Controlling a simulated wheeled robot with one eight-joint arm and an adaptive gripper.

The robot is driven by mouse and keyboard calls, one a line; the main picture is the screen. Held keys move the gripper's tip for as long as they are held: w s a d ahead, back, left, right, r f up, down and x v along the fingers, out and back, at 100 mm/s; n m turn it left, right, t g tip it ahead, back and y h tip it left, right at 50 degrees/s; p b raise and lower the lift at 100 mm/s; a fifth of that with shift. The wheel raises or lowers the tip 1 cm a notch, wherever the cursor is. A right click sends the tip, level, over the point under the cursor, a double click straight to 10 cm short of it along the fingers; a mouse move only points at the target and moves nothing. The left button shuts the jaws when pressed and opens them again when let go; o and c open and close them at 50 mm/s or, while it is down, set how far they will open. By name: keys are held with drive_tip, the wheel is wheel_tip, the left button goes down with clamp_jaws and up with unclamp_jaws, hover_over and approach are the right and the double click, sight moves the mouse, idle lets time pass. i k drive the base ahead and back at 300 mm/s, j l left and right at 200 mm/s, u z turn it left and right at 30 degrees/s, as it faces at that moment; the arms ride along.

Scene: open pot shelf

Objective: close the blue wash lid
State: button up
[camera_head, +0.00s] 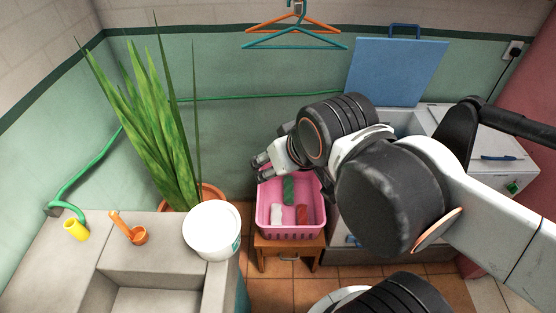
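The blue wash lid (396,72) stands raised, nearly upright, against the green wall at the back right, with a handle on its top edge. It belongs to the white washing machine (432,117), whose opening shows partly below the lid. My gripper (260,168) is to the left of the lid, above the far left corner of the pink basket, and apart from the lid. Its fingers point left and look spread, with nothing visible between them. My arm hides much of the machine's front and left side.
The pink basket (290,232) holds several cloths on a wooden stool (287,253). A potted plant (165,140), a white bucket (212,228) and a concrete sink (150,265) are at left. Hangers (295,38) hang on the back wall.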

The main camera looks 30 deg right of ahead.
sight(389, 71)
drive_tip(key=z, duration=1.45)
drive_tip(key=i+j, duration=0.1)
drive_tip(key=i, duration=0.2)
drive_tip(key=z, duration=0.05)
